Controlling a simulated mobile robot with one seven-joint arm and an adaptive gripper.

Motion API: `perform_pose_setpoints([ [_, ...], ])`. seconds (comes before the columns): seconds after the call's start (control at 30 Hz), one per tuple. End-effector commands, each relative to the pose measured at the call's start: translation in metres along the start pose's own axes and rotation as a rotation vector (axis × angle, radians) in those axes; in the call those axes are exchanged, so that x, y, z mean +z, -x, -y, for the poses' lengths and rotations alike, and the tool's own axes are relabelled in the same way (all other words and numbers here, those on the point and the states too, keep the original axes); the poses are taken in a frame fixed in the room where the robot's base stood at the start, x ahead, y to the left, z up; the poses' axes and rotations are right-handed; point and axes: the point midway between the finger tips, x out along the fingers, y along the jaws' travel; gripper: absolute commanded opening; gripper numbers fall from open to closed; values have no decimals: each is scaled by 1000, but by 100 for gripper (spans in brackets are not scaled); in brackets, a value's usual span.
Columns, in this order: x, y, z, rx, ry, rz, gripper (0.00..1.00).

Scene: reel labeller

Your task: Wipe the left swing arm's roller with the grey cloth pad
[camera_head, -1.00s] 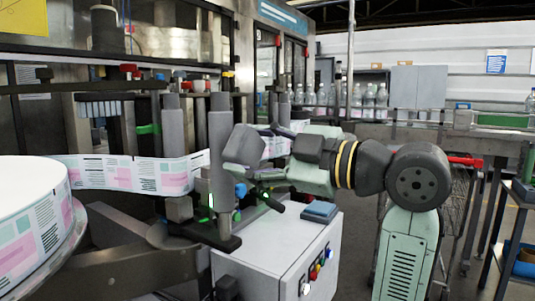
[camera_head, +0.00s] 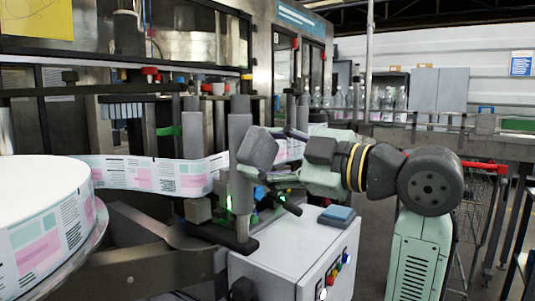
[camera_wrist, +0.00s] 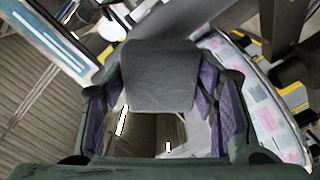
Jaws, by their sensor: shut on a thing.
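The grey cloth pad (camera_head: 258,147) is a thick dark grey block, held between the fingers of my gripper (camera_wrist: 160,85). In the wrist view the pad (camera_wrist: 160,70) fills the space between the two purple-lined fingers. A tall grey upright roller (camera_head: 240,205) stands on a dark swing arm (camera_head: 222,236) in the head view. Another grey post (camera_head: 192,130) stands behind, to the left.
A large white label reel (camera_head: 45,225) is at the left, with a printed web (camera_head: 150,175) running behind the roller. A grey control box (camera_head: 300,255) with coloured buttons lies below my gripper, with a blue block (camera_head: 337,214) on top. Bottles (camera_head: 350,97) stand at the back.

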Motion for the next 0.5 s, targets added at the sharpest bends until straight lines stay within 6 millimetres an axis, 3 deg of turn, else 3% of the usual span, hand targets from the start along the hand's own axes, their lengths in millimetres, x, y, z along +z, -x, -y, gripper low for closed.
perform_pose_setpoints([
  [0.5, 0, -11, 0, -1, 0, -1, 31],
])
